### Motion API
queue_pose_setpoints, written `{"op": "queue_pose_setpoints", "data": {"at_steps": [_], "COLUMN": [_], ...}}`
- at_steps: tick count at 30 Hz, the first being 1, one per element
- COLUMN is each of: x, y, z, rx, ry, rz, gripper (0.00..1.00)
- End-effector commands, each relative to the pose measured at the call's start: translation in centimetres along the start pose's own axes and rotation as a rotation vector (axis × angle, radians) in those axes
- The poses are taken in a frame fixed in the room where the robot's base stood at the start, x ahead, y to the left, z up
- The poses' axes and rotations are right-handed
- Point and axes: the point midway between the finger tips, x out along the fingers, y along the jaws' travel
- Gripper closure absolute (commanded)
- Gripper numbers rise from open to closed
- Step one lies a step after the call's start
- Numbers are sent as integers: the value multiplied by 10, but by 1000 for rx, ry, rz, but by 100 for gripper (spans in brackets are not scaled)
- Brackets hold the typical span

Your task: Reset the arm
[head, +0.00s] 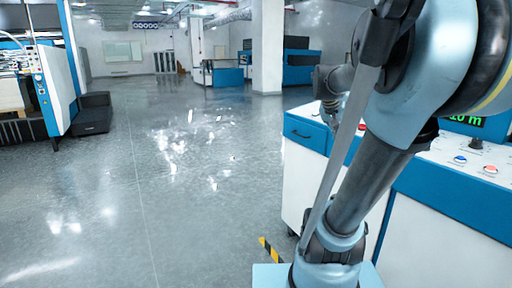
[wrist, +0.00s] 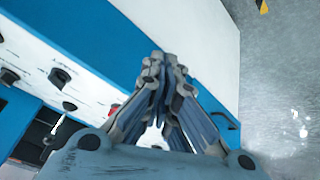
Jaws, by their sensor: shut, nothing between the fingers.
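My arm (head: 375,175) rises from its base at the lower right of the head view and bends at the top right. My gripper (wrist: 167,60) is in the middle of the wrist view, with its fingers together and nothing held between them. In that view it is in front of the blue and white machine cabinet (wrist: 205,30), and I cannot tell how far from it.
The blue and white control cabinet (head: 430,240) stands close on the right, with knobs, buttons and a green display (head: 465,120). Another machine (head: 60,80) stands at the left. A white pillar (head: 267,50) is at the back. The grey floor (head: 170,190) between is clear.

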Motion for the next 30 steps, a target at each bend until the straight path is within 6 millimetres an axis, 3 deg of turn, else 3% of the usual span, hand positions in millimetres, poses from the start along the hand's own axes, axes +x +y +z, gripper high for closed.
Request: {"op": "queue_pose_setpoints", "data": {"at_steps": [1, 9, 15, 21, 30], "x": [4, 27, 44, 52, 53], "y": [-4, -25, -39, -47, -48], "z": [26, 159, 243, 287, 293], "rx": [-32, -227, -361, -436, -448], "ry": [-24, -155, -228, -262, -267], "rz": [-22, -170, -282, -347, -357], "gripper": [100, 100, 100, 100, 100]}}
